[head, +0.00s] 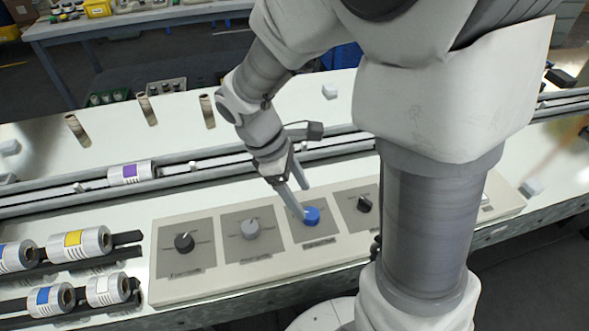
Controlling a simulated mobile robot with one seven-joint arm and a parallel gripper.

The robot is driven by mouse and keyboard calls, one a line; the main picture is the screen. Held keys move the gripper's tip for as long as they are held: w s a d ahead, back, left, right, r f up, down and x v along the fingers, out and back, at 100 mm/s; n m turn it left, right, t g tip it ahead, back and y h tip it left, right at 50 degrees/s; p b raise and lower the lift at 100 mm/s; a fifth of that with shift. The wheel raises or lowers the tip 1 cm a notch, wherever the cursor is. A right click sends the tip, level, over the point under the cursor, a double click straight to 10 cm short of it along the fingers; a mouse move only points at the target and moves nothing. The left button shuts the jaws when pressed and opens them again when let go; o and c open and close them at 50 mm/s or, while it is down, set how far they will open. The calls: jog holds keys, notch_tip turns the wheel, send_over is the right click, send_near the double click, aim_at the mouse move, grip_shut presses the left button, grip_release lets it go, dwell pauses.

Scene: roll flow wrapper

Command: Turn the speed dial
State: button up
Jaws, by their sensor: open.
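A pale control panel (215,277) lies along the front of the white bench. It carries a row of dials on grey plates: a black dial (184,242), a light grey dial (250,230), a blue dial (312,216) and another black dial (364,204). The labels under them are too small to read, so I cannot tell which one is the speed dial. My gripper (302,201) is open and points down at the blue dial, with its fingertips close to it. I cannot tell whether they touch it. My arm hides part of the panel's right side.
A conveyor rail (210,166) runs behind the panel and carries a roll with a purple label (131,172). More labelled rolls (80,244) sit on dark bars at the left. Several brown tubes (147,109) stand at the back. The bench between tubes and rail is mostly clear.

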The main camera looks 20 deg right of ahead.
aim_at(311, 213)
jog(key=b+x, duration=0.1)
jog(key=x, duration=0.4)
jog(key=shift+f, duration=0.15)
grip_shut()
